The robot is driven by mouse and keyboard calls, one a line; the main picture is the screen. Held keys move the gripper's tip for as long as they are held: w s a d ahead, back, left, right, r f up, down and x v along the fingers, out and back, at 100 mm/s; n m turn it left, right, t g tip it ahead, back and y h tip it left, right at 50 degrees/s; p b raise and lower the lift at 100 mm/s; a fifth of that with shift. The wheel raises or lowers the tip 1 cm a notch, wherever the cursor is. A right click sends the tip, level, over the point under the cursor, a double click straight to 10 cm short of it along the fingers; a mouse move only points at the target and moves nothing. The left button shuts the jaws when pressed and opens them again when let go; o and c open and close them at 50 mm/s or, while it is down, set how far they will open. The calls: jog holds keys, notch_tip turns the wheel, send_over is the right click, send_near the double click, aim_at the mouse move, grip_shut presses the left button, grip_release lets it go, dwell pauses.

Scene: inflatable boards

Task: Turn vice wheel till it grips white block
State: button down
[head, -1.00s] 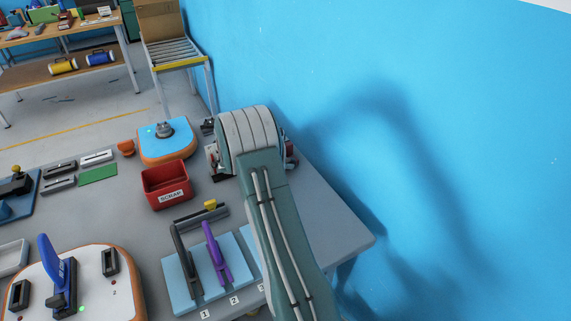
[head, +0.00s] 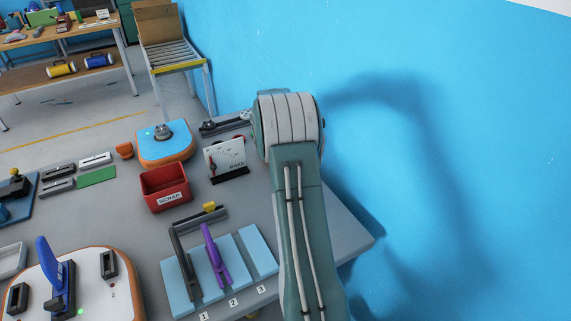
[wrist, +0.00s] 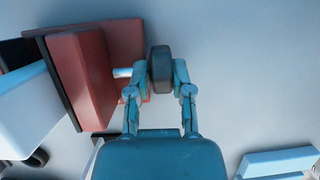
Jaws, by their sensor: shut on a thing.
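The vice shows as red blocks (wrist: 82,80) in the wrist view, with a short pale screw (wrist: 122,73) on the right. The dark vice wheel (wrist: 160,70) is at the end of that screw. My gripper (wrist: 161,84) is shut on the wheel, one finger on each side. A pale slab (wrist: 22,112) lies left of the red blocks, cut by the frame edge; I cannot tell if it is the white block. In the head view my arm hides the gripper and wheel.
A white gauge panel (head: 224,156) stands left of my arm, beside a red scrap bin (head: 166,187). Light blue boards (head: 257,249) with dark and purple handles lie nearer. A blue wall (head: 450,120) closes off the right side.

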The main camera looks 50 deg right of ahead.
jog(key=shift+d+t+y, duration=0.25)
jog(key=shift+t+y, duration=0.05)
jog(key=shift+y, duration=0.4)
jog(key=shift+f, duration=0.1)
jog(key=c, duration=0.5)
grip_release()
jog(key=shift+d, duration=0.1)
